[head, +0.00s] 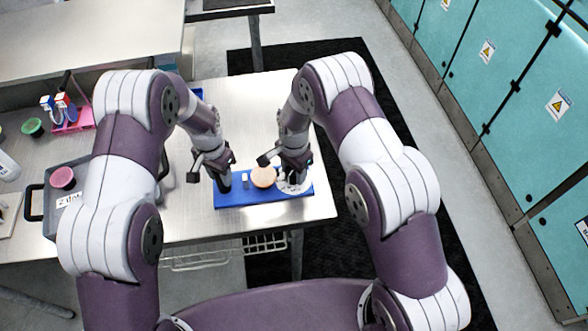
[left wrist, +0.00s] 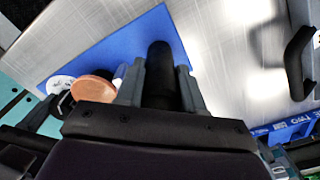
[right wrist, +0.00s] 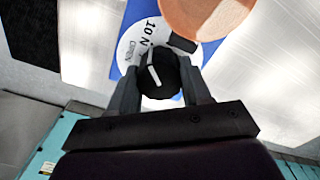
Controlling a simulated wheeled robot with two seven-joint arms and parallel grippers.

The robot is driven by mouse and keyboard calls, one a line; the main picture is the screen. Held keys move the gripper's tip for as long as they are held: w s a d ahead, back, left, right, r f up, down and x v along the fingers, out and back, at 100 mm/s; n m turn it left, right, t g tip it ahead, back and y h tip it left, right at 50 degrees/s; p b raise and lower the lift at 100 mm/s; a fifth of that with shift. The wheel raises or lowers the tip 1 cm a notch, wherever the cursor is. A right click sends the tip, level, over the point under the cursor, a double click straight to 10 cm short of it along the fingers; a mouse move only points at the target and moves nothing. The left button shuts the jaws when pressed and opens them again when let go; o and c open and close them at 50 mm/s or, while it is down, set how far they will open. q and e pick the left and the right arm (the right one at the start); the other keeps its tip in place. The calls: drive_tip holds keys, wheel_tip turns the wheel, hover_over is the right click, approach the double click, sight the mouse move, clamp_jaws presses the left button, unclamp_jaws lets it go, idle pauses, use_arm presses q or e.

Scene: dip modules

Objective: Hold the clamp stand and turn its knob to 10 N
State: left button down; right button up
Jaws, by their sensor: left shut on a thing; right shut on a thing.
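The clamp stand has a blue base (head: 262,197) lying on the steel table, with a black post, a peach disc (head: 263,177) and a white dial (head: 308,185). My left gripper (head: 223,182) is shut on the black post (left wrist: 160,72) at the base's left end. My right gripper (head: 294,178) is shut on the black knob (right wrist: 160,78) over the dial at the right end. In the right wrist view the dial (right wrist: 133,65) shows "10 N" and "OPEN". The knob's white line points up toward these labels; I cannot tell exactly which it meets.
A dark tray (head: 50,218) with a pink bowl (head: 62,177) stands at the left of the table. A pink rack (head: 75,122) and a green bowl (head: 33,127) are behind it. The table's right edge is close to the stand.

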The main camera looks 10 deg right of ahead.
drive_tip(key=shift+w+a, duration=0.1)
idle(0.3)
drive_tip(key=o, duration=0.8)
drive_tip(key=shift+c, duration=0.2)
wheel_tip(320, 180, up, 12)
use_arm(q)
drive_tip(key=c, duration=0.6)
unclamp_jaws()
